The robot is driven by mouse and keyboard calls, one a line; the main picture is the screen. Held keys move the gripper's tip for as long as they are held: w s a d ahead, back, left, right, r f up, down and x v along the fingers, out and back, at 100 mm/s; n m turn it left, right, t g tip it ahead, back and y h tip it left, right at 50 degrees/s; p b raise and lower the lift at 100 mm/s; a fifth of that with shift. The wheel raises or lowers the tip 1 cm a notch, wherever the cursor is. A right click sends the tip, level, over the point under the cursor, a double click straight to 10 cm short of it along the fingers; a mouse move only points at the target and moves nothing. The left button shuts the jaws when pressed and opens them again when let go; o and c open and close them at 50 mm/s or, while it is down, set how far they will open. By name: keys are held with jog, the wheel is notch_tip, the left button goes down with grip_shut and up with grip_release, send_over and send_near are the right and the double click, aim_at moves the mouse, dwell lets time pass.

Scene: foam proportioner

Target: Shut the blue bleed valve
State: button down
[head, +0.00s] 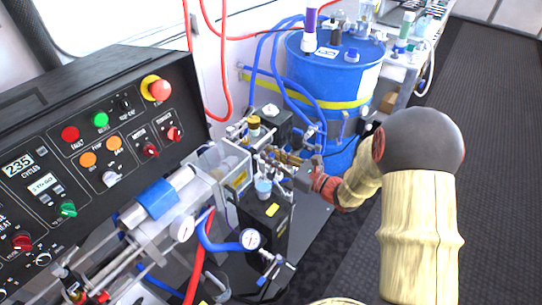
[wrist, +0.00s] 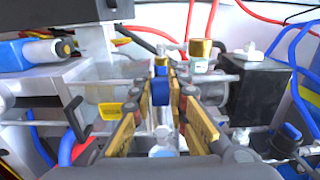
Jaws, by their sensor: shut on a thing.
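My gripper (head: 278,156) reaches in from the right over the proportioner's fittings in the head view. In the wrist view its two tan fingers (wrist: 161,88) converge on a small blue valve handle (wrist: 160,91) and are shut on it. The handle stands about upright between the fingertips, in front of a brass-topped fitting (wrist: 200,50). In the head view the gripper and nearby fittings hide the held handle. I cannot tell from these frames how far the valve is turned.
A black control panel (head: 90,140) stands at the left and a blue drum (head: 335,75) with hoses behind. A pressure gauge (head: 250,239) and a blue-handled valve (head: 272,268) sit low in front. Metal rods and hoses crowd the fingers. The dark floor (head: 490,150) at right is clear.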

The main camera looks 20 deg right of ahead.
jog(key=shift+d+p, duration=0.1)
jog(key=shift+p, duration=0.2)
jog(key=shift+w+d+r+m+p, duration=0.1)
jog(key=shift+w+d+m+p, duration=0.25)
jog(key=shift+m+p, duration=0.7)
jog(key=w+d+f+m+p, duration=0.3)
jog(key=f+m+p, duration=0.4)
jog(key=m+p, duration=0.6)
jog(key=shift+d+m, duration=0.8)
jog(key=shift+m, duration=0.65)
jog(key=shift+w, duration=0.1)
jog(key=c, duration=1.7)
grip_release()
